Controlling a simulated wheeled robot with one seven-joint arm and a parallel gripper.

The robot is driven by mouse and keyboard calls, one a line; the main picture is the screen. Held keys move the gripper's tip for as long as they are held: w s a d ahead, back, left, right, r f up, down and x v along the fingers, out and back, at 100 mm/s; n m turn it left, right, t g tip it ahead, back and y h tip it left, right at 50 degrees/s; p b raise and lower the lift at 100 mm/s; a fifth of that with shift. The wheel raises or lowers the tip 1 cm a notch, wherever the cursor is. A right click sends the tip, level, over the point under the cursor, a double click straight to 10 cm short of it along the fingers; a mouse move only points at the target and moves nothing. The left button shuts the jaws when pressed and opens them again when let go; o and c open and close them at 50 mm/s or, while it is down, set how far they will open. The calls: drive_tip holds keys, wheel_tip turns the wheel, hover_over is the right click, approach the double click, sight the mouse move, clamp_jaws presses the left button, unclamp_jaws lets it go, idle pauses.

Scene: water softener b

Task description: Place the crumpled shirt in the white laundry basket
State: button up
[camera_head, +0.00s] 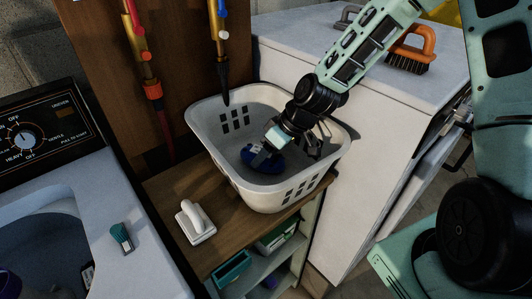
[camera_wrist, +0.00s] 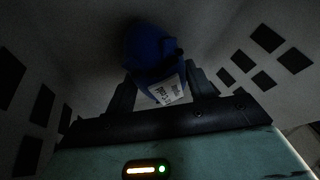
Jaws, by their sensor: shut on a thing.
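The white laundry basket (camera_head: 262,196) stands on a wooden shelf top, upright, with slotted sides. My gripper (camera_head: 274,150) reaches down inside it from the upper right. A small dark blue bundle (camera_head: 268,163), apparently the crumpled shirt, is at the gripper's fingers inside the basket. In the wrist view my gripper (camera_wrist: 161,92) is shut on the blue bundle (camera_wrist: 148,48), which has a white printed label. The basket's walls (camera_wrist: 222,45) surround it there. I cannot tell whether the bundle touches the basket floor.
A white-handled brush (camera_head: 195,221) lies on the wooden top (camera_head: 170,190) in front of the basket. A washing machine (camera_head: 120,270) is at left, with a small teal brush on it. A white appliance (camera_head: 345,130) at right carries an orange-handled brush (camera_head: 412,48). Pipes hang behind.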

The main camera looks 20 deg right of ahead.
drive_tip(key=o, duration=1.1)
drive_tip(key=shift+f, duration=0.1)
drive_tip(key=v, duration=1.2)
drive_tip(key=shift+p, duration=0.3)
drive_tip(key=shift+r, duration=0.2)
